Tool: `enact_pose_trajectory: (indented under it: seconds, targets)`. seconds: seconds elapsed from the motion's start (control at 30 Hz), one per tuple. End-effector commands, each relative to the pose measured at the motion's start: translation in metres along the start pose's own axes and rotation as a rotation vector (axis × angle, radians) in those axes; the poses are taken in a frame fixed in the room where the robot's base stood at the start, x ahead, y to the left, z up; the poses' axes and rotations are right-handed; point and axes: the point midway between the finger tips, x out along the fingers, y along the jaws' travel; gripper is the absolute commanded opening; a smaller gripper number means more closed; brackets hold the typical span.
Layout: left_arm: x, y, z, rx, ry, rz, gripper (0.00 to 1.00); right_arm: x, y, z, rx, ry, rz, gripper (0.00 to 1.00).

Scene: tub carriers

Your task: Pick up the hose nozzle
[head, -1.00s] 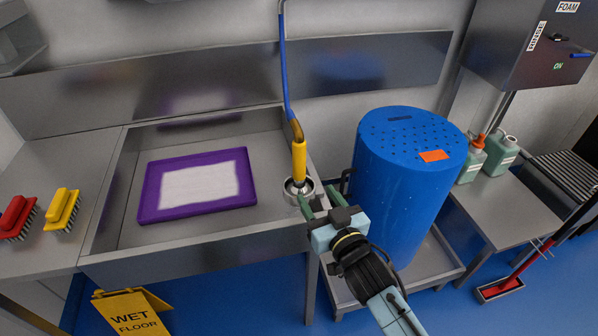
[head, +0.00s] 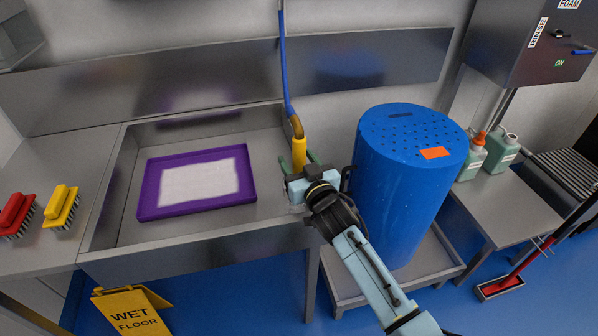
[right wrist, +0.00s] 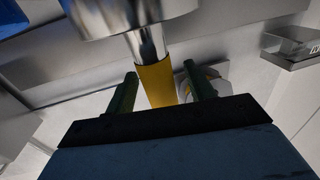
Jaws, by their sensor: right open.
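The hose nozzle (head: 298,148) has a yellow grip and hangs upright at the right end of the sink, below a blue hose (head: 284,70). My right gripper (head: 299,162) is open, with one green finger on each side of the yellow grip. Its body hides the nozzle's lower end in the head view. In the right wrist view the yellow grip (right wrist: 157,85) stands between or just beyond the two fingers (right wrist: 160,76), and a shiny metal part continues from it. Contact with the fingers cannot be made out. My left gripper is not in view.
A purple tray (head: 150,190) lies in the sink. A blue drum (head: 395,200) stands close to the right of my right gripper. Red (head: 17,212) and yellow (head: 62,205) brushes lie on the left counter. A wet floor sign (head: 133,310) stands below.

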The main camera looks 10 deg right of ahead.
Motion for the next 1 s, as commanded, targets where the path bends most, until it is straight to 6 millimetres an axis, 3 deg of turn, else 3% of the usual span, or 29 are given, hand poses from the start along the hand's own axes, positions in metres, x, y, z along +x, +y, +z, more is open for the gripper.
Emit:
enact_pose_trajectory:
  seconds: [0.13,0.4,0.77,1.0]
  targets:
    - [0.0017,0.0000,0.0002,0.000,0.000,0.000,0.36,0.0136,0.0000,-0.0005,0.000,0.002,0.000,0.54]
    - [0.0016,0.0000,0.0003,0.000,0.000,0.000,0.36,0.0152,0.0000,-0.0005,0.000,0.001,0.000,0.53]
    - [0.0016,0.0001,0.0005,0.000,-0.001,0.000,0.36,0.0149,0.0000,-0.0004,0.000,0.001,0.000,0.06]
    - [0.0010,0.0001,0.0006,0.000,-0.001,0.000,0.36,0.0156,0.0000,-0.0050,-0.001,0.007,-0.001,0.06]
